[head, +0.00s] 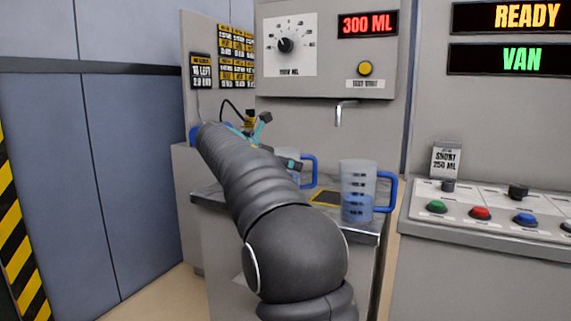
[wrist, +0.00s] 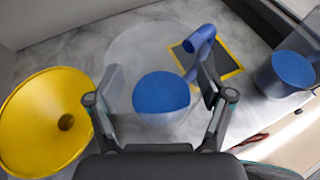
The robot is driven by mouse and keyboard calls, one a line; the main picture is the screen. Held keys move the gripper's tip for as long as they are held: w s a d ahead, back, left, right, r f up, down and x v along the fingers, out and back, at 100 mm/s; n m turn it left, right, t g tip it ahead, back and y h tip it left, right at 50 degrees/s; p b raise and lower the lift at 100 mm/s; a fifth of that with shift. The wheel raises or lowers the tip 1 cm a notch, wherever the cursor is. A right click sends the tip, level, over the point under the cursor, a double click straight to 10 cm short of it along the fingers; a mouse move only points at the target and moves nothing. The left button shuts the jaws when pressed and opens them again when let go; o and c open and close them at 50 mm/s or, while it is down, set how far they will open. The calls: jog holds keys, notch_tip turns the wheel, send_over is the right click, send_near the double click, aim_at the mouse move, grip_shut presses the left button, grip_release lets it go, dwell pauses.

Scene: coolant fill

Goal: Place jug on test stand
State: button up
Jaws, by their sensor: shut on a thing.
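A clear jug with blue liquid and a blue handle is held between the fingers of my gripper (wrist: 160,88). In the wrist view this held jug (wrist: 161,92) is seen from above, its handle towards the upper right. In the head view my arm hides much of the held jug (head: 309,168). My gripper (head: 277,142) is also partly hidden there. A second clear jug (head: 358,186) with blue liquid stands upright at the bench's right. A dark square pad with a yellow border (head: 325,198) lies between the jugs; whether it is the test stand I cannot tell.
A metal spout (head: 341,113) hangs from the panel above the bench (head: 215,196). A yellow funnel-like thing (wrist: 45,122) is left of the held jug in the wrist view. A button console (head: 485,212) stands at right. The displays read 300 ML, READY and VAN.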

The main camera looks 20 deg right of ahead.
jog(key=shift+f, duration=0.1)
jog(key=o, duration=1.5)
jog(key=shift+f, duration=0.1)
jog(key=v, duration=1.2)
jog(key=shift+r, duration=0.3)
jog(key=shift+s, duration=0.1)
